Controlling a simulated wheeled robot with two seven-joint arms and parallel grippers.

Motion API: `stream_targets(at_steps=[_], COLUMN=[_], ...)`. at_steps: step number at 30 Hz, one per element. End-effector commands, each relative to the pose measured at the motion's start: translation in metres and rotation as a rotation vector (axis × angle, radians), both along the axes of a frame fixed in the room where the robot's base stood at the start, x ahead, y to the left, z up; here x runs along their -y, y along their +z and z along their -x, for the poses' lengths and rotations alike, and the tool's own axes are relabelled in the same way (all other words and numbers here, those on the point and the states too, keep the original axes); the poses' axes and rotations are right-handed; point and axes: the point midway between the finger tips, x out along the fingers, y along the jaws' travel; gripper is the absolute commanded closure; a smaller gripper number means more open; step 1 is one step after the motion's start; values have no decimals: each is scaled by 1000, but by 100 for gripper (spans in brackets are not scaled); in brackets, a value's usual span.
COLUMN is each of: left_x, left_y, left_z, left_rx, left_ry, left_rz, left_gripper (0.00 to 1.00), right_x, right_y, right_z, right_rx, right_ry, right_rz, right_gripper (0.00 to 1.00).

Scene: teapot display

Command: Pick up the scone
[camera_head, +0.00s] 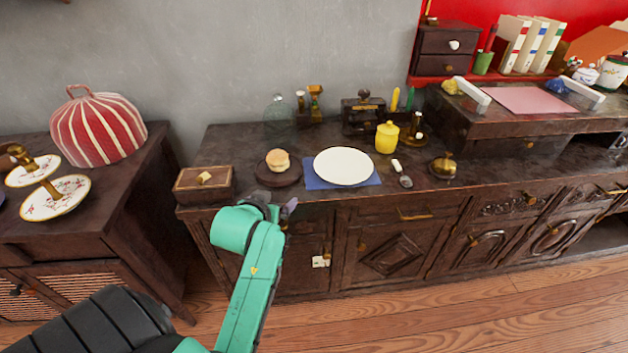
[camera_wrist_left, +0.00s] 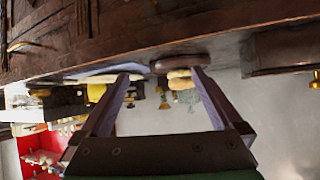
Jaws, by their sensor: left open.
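The scone (camera_head: 278,160) is a small round golden-brown bun on a dark round board (camera_head: 277,176) on the sideboard. In the left wrist view, which is upside down, the scone (camera_wrist_left: 180,79) shows between the finger lines, close to one fingertip, with the board (camera_wrist_left: 182,63) above it. My left gripper (camera_head: 286,210) is at the sideboard's front edge, in front of and below the scone, apart from it. Its two fingers (camera_wrist_left: 161,72) are spread and empty in the wrist view. My right gripper is in neither view.
A white plate (camera_head: 343,166) on a blue mat (camera_head: 371,181) lies right of the scone. A wooden box (camera_head: 203,188) stands left. A glass dome (camera_head: 278,116) and a dark grinder (camera_head: 363,117) stand behind. A yellow jar (camera_head: 386,137) is further right.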

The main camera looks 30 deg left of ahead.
Motion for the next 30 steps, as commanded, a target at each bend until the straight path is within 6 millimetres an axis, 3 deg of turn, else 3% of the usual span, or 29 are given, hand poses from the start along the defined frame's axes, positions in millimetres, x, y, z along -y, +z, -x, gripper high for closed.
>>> stream_targets(at_steps=[3, 6, 15, 22, 27, 30], left_x=[-29, -40, -68, -81, -92, -94], left_y=[39, 48, 21, 9, -2, -3], left_z=[-5, -10, -70, -99, -124, -128], left_rx=[155, 198, 195, 195, 194, 194], left_ry=[106, 135, 132, 130, 130, 130], left_rz=[-8, -13, -15, -13, -14, -14], left_gripper=[0, 0, 0, 0, 0, 0], right_x=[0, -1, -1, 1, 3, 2], right_y=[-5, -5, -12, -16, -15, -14], right_z=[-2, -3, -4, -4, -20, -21], right_rx=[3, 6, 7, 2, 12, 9], right_ry=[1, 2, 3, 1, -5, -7], right_rz=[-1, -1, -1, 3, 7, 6], right_gripper=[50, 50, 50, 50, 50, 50])
